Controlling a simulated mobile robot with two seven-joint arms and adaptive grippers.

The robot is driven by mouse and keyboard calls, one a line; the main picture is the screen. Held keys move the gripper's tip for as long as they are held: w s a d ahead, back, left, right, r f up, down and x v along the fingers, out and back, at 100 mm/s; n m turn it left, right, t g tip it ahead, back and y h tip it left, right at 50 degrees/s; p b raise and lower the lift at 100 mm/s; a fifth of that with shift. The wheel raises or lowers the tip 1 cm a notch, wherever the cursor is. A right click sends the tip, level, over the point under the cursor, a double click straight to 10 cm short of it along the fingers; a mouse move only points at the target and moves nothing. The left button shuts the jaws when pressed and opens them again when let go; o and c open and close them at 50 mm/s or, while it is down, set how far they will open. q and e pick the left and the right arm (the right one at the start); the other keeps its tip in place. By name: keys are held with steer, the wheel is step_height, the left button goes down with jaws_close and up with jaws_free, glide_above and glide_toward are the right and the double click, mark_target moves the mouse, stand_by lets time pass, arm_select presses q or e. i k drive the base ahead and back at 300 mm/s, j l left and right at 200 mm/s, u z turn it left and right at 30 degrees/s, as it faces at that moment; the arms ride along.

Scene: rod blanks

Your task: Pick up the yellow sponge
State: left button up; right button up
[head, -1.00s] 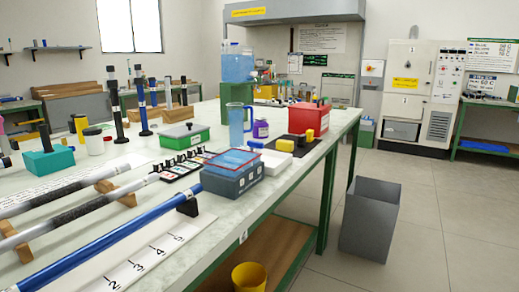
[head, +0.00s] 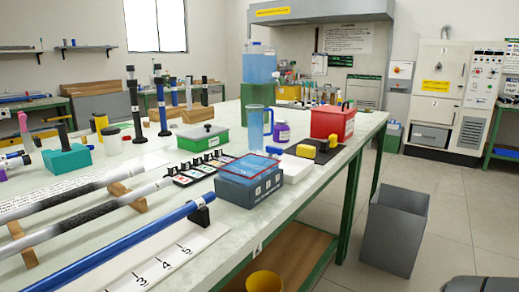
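A small yellow block (head: 306,151), which looks like the yellow sponge, lies at the front of a black mat or tray (head: 322,155) near the right edge of the long bench, in the head view. A second small yellow piece (head: 333,141) stands at the back of the same black area. Which of the two is the sponge is hard to tell at this size. Neither of my grippers shows in the view, and nothing touches the yellow pieces.
A white block (head: 292,167), purple-labelled bottle (head: 281,133), blue measuring jug (head: 256,128) and red box (head: 331,123) stand close around the black mat. A blue-grey box (head: 249,187) is nearer. A grey bin (head: 394,232) stands on open floor right of the bench (head: 300,205).

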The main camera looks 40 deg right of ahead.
mark_target(305, 151)
steer(key=l+u, duration=0.4)
steer(key=k+l+u, duration=0.15)
steer(key=l+u, duration=0.25)
steer(key=l, duration=0.15)
steer(key=k+l+u, duration=0.15)
steer(key=l, duration=0.2)
steer(key=k+l+u, duration=0.15)
steer(key=l, duration=0.2)
steer(key=k+l+u, duration=0.2)
steer(key=l, duration=0.15)
steer(key=k+l, duration=0.15)
steer(key=l, duration=0.2)
steer(key=k+l, duration=0.15)
steer(key=l, duration=0.15)
steer(key=k+l+u, duration=0.1)
steer(key=l, duration=0.25)
